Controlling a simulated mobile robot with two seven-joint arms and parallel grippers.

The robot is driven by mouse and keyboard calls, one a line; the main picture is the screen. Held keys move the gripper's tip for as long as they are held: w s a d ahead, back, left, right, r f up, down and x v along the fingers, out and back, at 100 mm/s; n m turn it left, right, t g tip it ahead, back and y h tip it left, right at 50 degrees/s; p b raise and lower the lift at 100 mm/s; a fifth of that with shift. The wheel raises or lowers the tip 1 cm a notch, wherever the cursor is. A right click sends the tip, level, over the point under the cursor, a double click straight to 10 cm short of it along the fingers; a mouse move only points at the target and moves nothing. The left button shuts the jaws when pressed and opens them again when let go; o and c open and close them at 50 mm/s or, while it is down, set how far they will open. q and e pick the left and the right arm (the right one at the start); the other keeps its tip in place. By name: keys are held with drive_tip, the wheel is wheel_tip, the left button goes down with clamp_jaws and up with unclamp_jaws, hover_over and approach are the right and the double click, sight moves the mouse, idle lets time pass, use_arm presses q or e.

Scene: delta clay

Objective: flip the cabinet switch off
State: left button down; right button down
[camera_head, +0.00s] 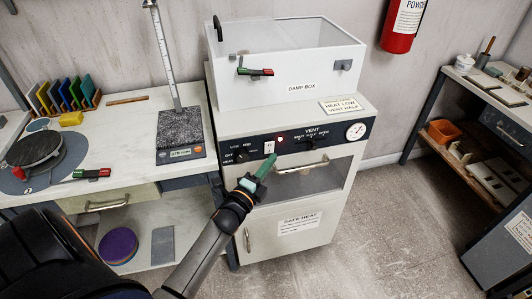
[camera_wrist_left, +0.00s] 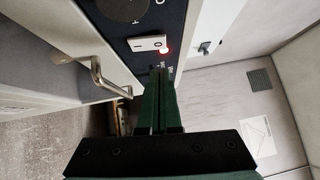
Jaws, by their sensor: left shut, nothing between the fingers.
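The cabinet (camera_head: 284,222) is white with a dark control panel (camera_head: 327,135) across its upper front. The switch (camera_head: 269,147) is a small white rocker on the panel, beside a lit red lamp (camera_head: 280,139). In the left wrist view the switch (camera_wrist_left: 147,43) shows marks on its face, and the lamp (camera_wrist_left: 165,50) glows at its edge. My left gripper (camera_head: 270,160) has green fingers, shut and empty, pointing at the panel just below the switch. In the left wrist view its fingertips (camera_wrist_left: 160,72) are close to the switch; contact cannot be told. My right gripper is not in view.
A cabinet handle (camera_head: 302,165) sits right of my left gripper. A white damp box (camera_head: 292,75) stands on top of the cabinet. A workbench (camera_head: 130,120) with a scale (camera_head: 181,135) is at the left; shelves (camera_head: 480,125) are at the right. Open floor (camera_head: 385,235) lies between.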

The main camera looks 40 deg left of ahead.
sight(272, 144)
use_arm(q)
drive_tip(key=shift+w+a+r, duration=0.1)
drive_tip(key=shift+w+a, duration=0.4)
drive_tip(key=shift+a, duration=0.15)
drive_tip(key=shift+w+a+r, duration=0.1)
drive_tip(key=shift+w+a, duration=0.35)
drive_tip(key=shift+a, duration=0.2)
drive_tip(key=shift+w+a+r, duration=0.2)
drive_tip(key=shift+w+a, duration=0.05)
drive_tip(key=shift+s, duration=0.1)
drive_tip(key=shift+d, duration=0.1)
